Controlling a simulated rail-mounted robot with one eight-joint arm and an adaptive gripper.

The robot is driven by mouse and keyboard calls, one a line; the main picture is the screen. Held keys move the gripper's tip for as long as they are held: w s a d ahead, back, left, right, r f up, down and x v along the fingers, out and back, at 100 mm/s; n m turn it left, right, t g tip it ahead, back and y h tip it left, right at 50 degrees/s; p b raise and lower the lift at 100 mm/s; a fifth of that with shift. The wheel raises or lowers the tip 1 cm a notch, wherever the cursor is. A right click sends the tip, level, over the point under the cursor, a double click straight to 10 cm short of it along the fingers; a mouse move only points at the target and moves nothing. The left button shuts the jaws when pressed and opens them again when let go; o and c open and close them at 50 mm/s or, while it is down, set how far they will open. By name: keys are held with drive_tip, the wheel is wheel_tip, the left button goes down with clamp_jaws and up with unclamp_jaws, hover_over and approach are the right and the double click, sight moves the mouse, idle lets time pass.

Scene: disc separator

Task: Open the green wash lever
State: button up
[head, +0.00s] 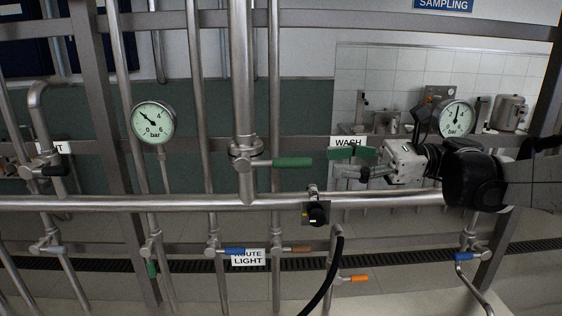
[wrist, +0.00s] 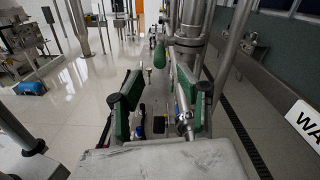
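The green wash lever (head: 292,162) is a horizontal handle pointing right from a valve on the thick vertical pipe (head: 242,90). Its end also shows in the wrist view (wrist: 160,54), ahead of and between my fingers. The white WASH sign (head: 348,142) is behind my gripper in the head view. My gripper (head: 343,162) is to the right of the lever's free end, with a gap between them. In the wrist view my gripper (wrist: 165,88) has its two green-padded fingers spread apart, with no lever between the pads.
A long horizontal pipe (head: 150,203) runs below the lever. Pressure gauges hang at left (head: 153,122) and right (head: 456,118). Several other coloured levers sit lower, by the ROUTE LIGHT sign (head: 248,258).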

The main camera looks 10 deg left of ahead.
sight(252, 164)
drive_tip(key=p+x, duration=0.1)
drive_tip(key=x, duration=1.1)
drive_tip(key=shift+a, duration=0.2)
drive_tip(key=shift+c, duration=0.5)
clamp_jaws()
